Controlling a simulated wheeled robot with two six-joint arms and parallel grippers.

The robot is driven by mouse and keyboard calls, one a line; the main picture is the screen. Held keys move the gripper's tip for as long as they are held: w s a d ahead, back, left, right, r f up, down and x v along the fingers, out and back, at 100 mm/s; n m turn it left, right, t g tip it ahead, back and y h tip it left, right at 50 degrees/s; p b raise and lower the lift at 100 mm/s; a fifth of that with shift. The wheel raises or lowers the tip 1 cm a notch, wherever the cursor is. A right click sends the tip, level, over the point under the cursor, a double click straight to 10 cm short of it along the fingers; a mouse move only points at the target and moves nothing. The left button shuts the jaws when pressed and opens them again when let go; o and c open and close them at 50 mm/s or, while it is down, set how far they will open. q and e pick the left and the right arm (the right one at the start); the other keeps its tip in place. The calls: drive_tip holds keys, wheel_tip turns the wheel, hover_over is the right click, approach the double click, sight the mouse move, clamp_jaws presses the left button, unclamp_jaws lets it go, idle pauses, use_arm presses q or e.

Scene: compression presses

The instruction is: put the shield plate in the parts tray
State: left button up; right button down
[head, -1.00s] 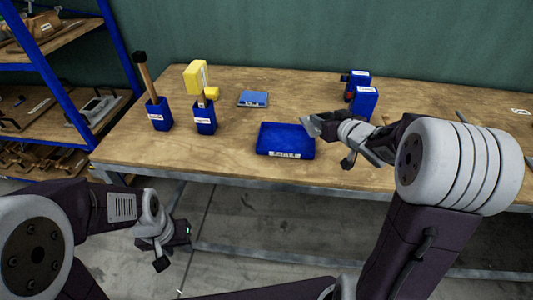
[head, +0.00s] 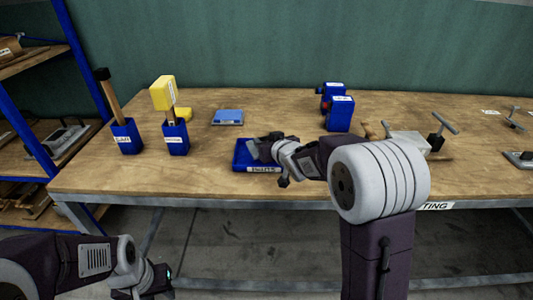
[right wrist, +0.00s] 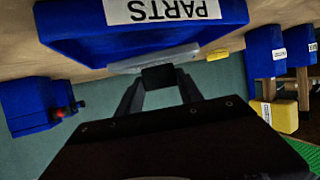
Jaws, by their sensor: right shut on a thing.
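The blue parts tray (head: 240,157), with a PARTS label on its front, sits near the table's front edge. In the right wrist view the tray (right wrist: 75,40) appears upside down at the top. My right gripper (head: 262,147) is over the tray. In the right wrist view the gripper (right wrist: 158,76) is shut on a thin grey plate, the shield plate (right wrist: 150,62). The plate appears close by the tray; I cannot tell whether it touches.
Blue holders (head: 127,137) with a hammer and a yellow-headed tool (head: 163,93) stand at left. A flat blue-grey item (head: 228,117) lies behind the tray. Blue boxes (head: 340,115) and metal tools (head: 408,142) are to the right. A shelf (head: 30,160) stands far left.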

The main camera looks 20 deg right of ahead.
wheel_tip(320, 180, down, 4)
drive_tip(key=shift+r+b, duration=0.25)
drive_tip(key=shift+b, duration=0.45)
drive_tip(key=shift+w, duration=0.1)
drive_tip(key=shift+f, duration=0.15)
drive_tip(key=c, duration=0.8)
unclamp_jaws()
drive_tip(key=shift+o, duration=0.2)
